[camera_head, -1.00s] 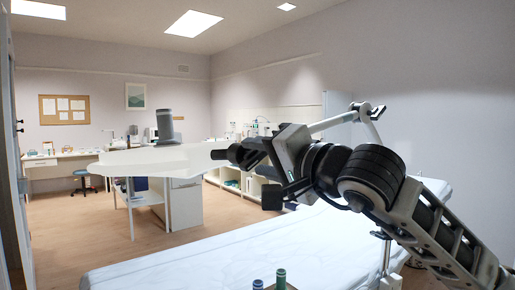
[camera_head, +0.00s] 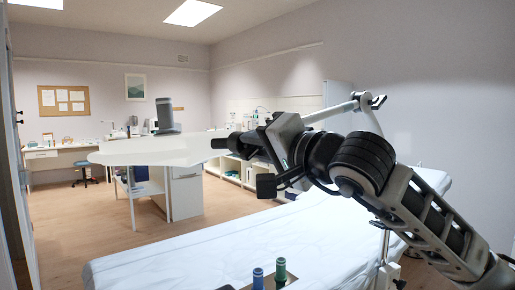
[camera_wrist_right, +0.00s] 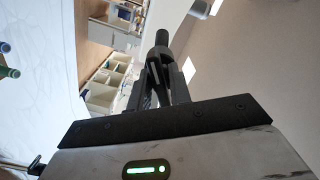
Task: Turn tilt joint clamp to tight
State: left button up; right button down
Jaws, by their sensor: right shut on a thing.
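My right gripper (camera_head: 238,146) reaches in from the right and is shut at this end. In the right wrist view the gripper's fingers (camera_wrist_right: 160,75) close around a dark rod-like part (camera_wrist_right: 162,38). The fingers hide much of the clamp, so its setting cannot be read. My left gripper is not in view.
A white-covered couch (camera_head: 200,245) lies below my right arm. Blue (camera_head: 258,279) and green (camera_head: 280,270) bottles stand at its near edge. A desk (camera_head: 60,152) with a stool and open shelves (camera_head: 235,172) stand behind. Floor at the left is clear.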

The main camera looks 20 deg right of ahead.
jog(key=shift+f+n+b, duration=0.1)
jog(key=shift+n+b, duration=0.65)
jog(key=shift+n, duration=0.15)
jog(key=n+b, duration=0.1)
jog(key=n, duration=0.3)
jog(key=shift+d+b, duration=0.1)
jog(key=shift+b, duration=0.25)
jog(key=shift+n, duration=0.8)
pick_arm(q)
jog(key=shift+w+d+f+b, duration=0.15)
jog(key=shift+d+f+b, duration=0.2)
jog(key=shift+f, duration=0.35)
pick_arm(e)
jog(key=shift+n, duration=0.4)
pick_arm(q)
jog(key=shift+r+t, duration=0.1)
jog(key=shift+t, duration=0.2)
pick_arm(e)
jog(key=shift+r, duration=0.2)
jog(key=c, duration=1.3)
grip_release()
jog(key=shift+f, duration=0.1)
